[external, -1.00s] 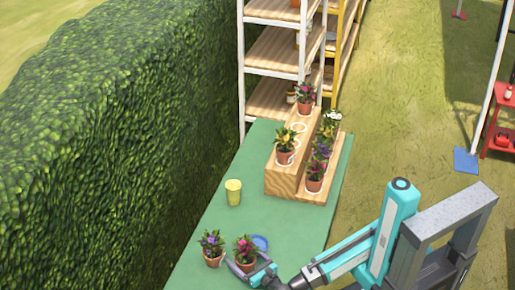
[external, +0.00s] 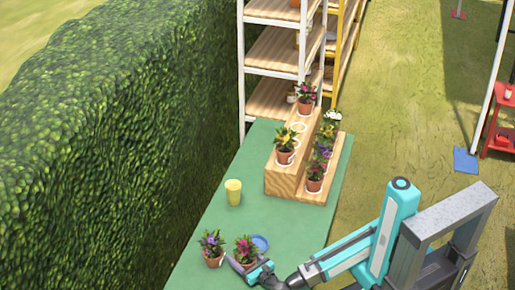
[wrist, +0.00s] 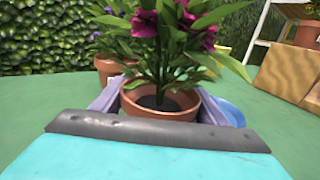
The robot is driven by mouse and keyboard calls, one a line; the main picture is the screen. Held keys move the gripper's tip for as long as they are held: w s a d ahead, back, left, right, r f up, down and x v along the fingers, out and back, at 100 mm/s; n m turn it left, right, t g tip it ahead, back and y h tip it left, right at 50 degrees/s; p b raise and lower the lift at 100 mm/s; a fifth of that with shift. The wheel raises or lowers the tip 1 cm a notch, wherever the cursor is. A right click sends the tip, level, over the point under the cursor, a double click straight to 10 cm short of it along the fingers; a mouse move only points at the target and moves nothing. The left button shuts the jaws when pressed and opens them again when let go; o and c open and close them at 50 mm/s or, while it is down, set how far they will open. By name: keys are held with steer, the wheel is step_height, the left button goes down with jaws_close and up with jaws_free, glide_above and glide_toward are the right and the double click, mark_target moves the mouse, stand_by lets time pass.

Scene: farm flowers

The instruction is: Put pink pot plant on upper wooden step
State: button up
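The pink pot plant (external: 246,250), a terracotta pot with dark green leaves and magenta flowers, stands upright on the near end of the green table. In the wrist view its pot (wrist: 160,108) sits between the two grey-purple fingers of my gripper (wrist: 162,100). The fingers lie close along both sides of the pot; I cannot tell whether they press on it. My gripper (external: 243,265) also shows low in the external view. The upper wooden step (external: 282,165) holds a yellow-flowered plant (external: 286,140) and a pink-flowered plant (external: 306,95), with white ring marks between them.
A purple-flowered pot (external: 212,248) stands close on the left of the pink one. A blue saucer (external: 260,243) lies just behind it. A yellow cup (external: 233,192) stands farther back. The lower step (external: 312,196) holds several plants. The middle of the table is clear.

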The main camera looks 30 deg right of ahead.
mark_target(240, 256)
steer(key=c, duration=0.7)
steer(key=shift+r, duration=0.2)
step_height(240, 256, up, 10)
steer(key=shift+f, duration=0.15)
stand_by(0.8)
